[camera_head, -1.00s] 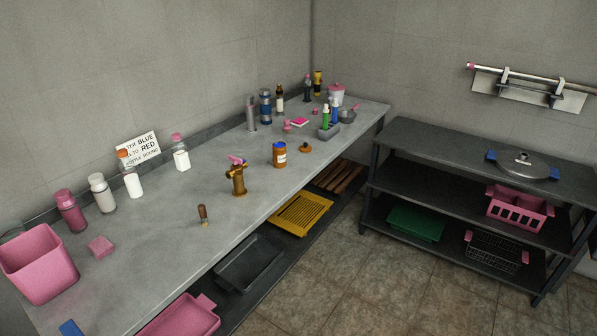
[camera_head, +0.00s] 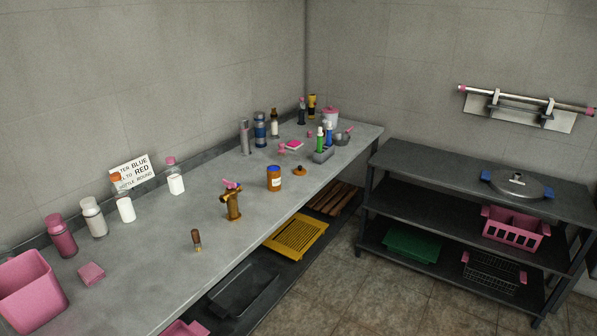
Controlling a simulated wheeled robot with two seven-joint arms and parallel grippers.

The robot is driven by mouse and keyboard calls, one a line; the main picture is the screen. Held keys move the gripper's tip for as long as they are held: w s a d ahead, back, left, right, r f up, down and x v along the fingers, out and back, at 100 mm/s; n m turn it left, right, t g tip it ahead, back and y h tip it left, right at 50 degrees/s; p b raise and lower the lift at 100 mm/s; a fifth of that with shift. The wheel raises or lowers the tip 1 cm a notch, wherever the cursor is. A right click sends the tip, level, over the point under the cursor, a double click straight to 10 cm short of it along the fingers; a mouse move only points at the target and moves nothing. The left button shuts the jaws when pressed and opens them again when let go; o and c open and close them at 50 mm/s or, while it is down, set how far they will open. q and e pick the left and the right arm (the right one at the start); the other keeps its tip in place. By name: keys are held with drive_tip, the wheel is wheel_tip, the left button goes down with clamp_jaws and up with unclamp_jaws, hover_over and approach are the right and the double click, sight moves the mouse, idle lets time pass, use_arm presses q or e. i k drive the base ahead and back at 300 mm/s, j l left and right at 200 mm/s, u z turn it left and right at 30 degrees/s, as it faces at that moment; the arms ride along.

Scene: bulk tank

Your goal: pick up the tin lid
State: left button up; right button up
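A small brown lid with a knob (camera_head: 299,170) lies on the long grey counter (camera_head: 170,245), right of an orange-brown tin with a blue top (camera_head: 274,179). A larger round grey metal lid with blue side grips (camera_head: 518,184) lies on the top of the dark shelf unit at the right. I cannot tell for sure which of the two is the tin lid. Neither of my grippers is in view.
A brass tap-like piece (camera_head: 232,204) and a small brush (camera_head: 197,240) stand on the counter, with bottles along the wall. A grey caddy (camera_head: 323,155) holds bottles near the far end. The dark shelf unit (camera_head: 430,167) stands right, with open tiled floor before it.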

sight(300, 170)
drive_tip(key=i+l+u, duration=0.25)
drive_tip(key=i+l, duration=0.25)
drive_tip(key=i+l+u, duration=0.15)
drive_tip(key=l, duration=0.25)
drive_tip(key=i+l+u, duration=0.15)
drive_tip(key=i+l, duration=0.15)
drive_tip(key=i+l+u, duration=0.1)
drive_tip(key=l, duration=0.3)
drive_tip(key=i+l+u, duration=0.15)
drive_tip(key=l, duration=0.25)
drive_tip(key=i+l+u, duration=0.1)
drive_tip(key=i+l, duration=0.2)
drive_tip(key=i+l+u, duration=0.15)
drive_tip(key=l, duration=0.35)
